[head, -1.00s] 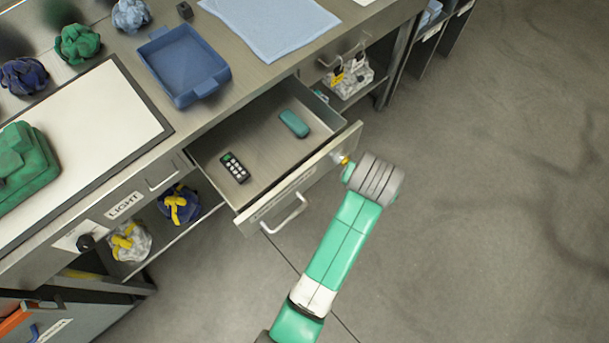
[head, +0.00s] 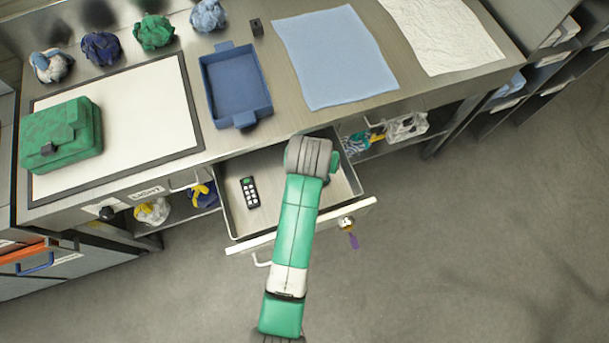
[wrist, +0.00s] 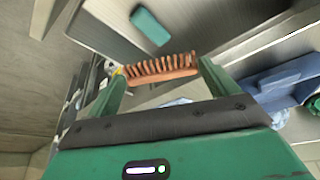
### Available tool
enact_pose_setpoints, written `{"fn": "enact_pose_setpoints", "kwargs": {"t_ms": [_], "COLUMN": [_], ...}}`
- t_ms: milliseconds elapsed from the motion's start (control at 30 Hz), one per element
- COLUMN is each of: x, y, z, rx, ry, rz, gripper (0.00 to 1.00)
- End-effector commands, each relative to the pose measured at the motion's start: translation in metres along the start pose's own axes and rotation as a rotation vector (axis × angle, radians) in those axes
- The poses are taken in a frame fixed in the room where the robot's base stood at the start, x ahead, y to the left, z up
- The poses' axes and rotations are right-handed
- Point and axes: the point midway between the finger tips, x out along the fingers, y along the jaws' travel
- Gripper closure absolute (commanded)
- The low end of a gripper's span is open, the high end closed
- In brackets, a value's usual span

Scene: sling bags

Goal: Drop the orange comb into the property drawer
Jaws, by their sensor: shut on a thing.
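The orange comb (wrist: 162,70) is held crosswise between the fingers of my gripper (wrist: 160,76) in the wrist view, with its teeth toward the top of the picture. The gripper is shut on it. In the head view the comb and fingers are hidden under my arm's wrist, which is over the open drawer (head: 232,218). The drawer's inside also shows in the wrist view (wrist: 110,22), beyond the comb. A teal case (wrist: 151,26) lies in it. A black remote (head: 250,192) lies in the drawer's left part. I cannot tell the comb's height above the drawer floor.
A keyed item with a purple tag (head: 347,224) hangs at the drawer front's right end. On the counter are a blue tray (head: 262,75), a green bag (head: 62,138) on a white mat (head: 150,125), and a blue cloth (head: 325,55). Open floor lies to the right.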

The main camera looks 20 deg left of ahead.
Motion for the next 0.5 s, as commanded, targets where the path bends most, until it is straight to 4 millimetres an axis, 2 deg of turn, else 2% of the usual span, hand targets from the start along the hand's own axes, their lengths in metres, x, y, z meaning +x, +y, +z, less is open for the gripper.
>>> {"fn": "enact_pose_setpoints", "kwargs": {"t_ms": [33, 233, 333, 500], "x": [-0.018, -0.011, -0.007, 0.0], "y": [-0.013, -0.056, -0.07, -0.079], "z": [-0.012, -0.019, -0.016, -0.012], "rx": [-0.02, -0.086, -0.106, -0.119], "ry": [-0.006, -0.004, -0.003, -0.001], "rz": [-0.008, -0.035, -0.043, -0.049], "gripper": [0.35, 0.35, 0.35, 0.35]}}
